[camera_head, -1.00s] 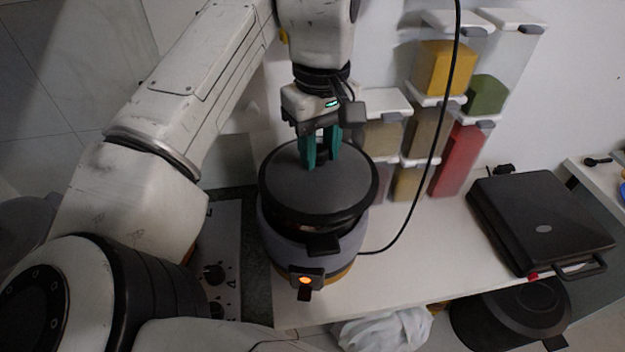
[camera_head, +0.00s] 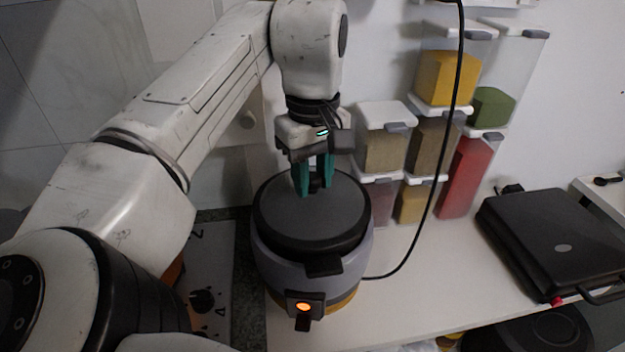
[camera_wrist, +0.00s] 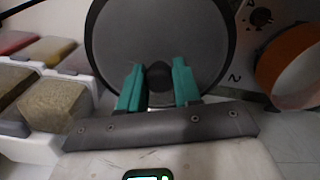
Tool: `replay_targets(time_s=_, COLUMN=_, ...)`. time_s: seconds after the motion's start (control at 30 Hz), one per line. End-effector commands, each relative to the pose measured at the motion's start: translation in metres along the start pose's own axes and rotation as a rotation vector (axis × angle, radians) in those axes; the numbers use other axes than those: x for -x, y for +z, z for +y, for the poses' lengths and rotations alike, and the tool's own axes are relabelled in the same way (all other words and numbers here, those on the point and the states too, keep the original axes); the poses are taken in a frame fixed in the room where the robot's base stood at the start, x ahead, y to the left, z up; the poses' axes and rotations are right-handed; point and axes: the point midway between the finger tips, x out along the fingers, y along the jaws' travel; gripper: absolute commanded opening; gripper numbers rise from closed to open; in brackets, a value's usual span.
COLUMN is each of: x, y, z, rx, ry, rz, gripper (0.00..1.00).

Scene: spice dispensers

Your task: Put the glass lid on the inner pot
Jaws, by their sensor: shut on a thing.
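The lid (camera_head: 290,215) is a round dark disc with a black rim and a central knob. It also fills the top of the wrist view (camera_wrist: 190,45). My gripper (camera_head: 315,190) points down over it, with its green fingers shut on the knob; the wrist view shows a finger (camera_wrist: 158,85) on each side of the knob. The lid lies over the top of a grey cooker (camera_head: 272,270) with a lit orange light on its front. The inner pot is hidden under the lid, and I cannot tell whether the lid's rim is fully seated.
Clear containers of spices (camera_head: 445,85) stand against the wall at the right. A black cable (camera_head: 432,190) hangs between them and the cooker. A black closed grill (camera_head: 555,240) sits further right. A cooktop with knobs (camera_head: 205,290) is at the left. The white counter between is clear.

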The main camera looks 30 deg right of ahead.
Motion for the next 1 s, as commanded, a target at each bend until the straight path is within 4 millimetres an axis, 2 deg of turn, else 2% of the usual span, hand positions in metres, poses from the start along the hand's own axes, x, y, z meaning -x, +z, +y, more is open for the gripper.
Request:
replay_targets(time_s=0.03, x=-0.004, y=0.000, z=0.000, rx=0.002, ry=-0.002, rz=-0.001, gripper=0.34)
replay_targets(time_s=0.3, x=-0.005, y=0.000, z=-0.001, rx=0.003, ry=-0.005, rz=-0.003, gripper=0.58)
replay_targets(time_s=0.73, x=-0.003, y=0.000, z=-0.003, rx=0.007, ry=-0.009, rz=-0.005, gripper=0.58)
replay_targets(time_s=0.87, x=0.013, y=-0.001, z=-0.002, rx=0.006, ry=-0.006, rz=-0.003, gripper=0.58)
replay_targets(time_s=1.0, x=0.041, y=-0.001, z=-0.001, rx=0.003, ry=-0.004, rz=0.000, gripper=0.58)
